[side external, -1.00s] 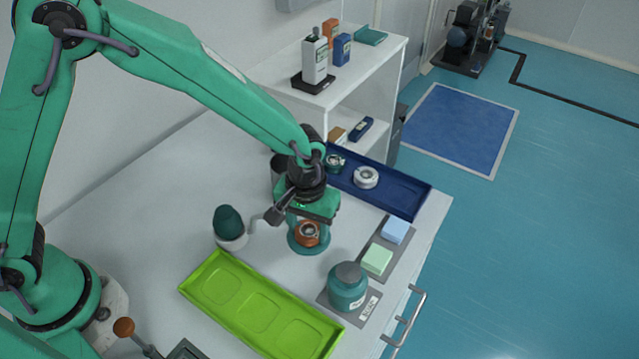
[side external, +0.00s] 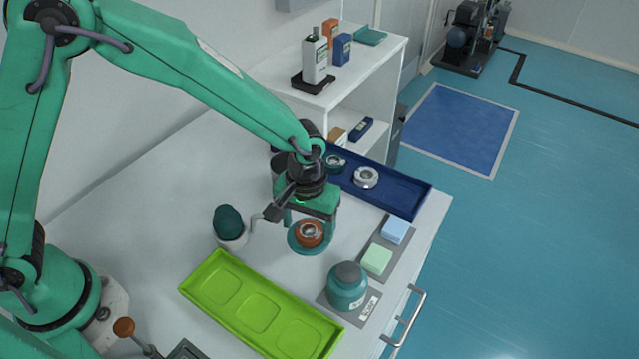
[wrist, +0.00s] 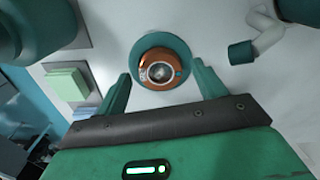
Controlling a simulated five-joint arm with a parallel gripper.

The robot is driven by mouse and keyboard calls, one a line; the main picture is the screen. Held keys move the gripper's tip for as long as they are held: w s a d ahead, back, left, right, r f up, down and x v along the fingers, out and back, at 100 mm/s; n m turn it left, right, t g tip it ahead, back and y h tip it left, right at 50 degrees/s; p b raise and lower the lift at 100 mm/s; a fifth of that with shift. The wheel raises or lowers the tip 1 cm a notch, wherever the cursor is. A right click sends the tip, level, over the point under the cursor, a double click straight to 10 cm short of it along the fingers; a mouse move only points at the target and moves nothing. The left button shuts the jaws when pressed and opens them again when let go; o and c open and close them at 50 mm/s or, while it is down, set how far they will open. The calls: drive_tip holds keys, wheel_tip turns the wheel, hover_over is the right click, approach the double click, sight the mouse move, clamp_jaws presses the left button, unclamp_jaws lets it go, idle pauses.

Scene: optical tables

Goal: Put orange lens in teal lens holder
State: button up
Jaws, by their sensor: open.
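The orange lens (side external: 309,231) is a short orange round piece with a pale ring and dark centre. It sits within the outline of the round teal lens holder (side external: 294,243) on the white table; how deeply it is seated cannot be told. In the wrist view the orange lens (wrist: 147,75) shows inside the teal holder's rim (wrist: 160,39), towards the gripper's side. My gripper (side external: 311,217) is directly above, pointing down. In the wrist view its green fingers (wrist: 161,76) are spread, one on each side of the lens, with visible gaps and nothing held.
A dark blue tray (side external: 405,196) with round parts lies behind. A lime tray (side external: 240,318) is in front. A teal jar (side external: 347,289) stands at front right, near blue and green blocks (side external: 377,260).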

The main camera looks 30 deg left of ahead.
sight(304, 229)
wheel_tip(304, 229, up, 11)
idle(0.5)
drive_tip(key=shift+r, duration=0.15)
idle(0.4)
drive_tip(key=s+a+r+m+t, duration=0.1)
drive_tip(key=s+a+r+t, duration=0.3)
drive_tip(key=a+r, duration=0.75)
drive_tip(key=s+a+m+t, duration=0.1)
drive_tip(key=s+a, duration=1)
drive_tip(key=shift+s+a+t, duration=0.2)
drive_tip(key=shift+t, duration=0.1)
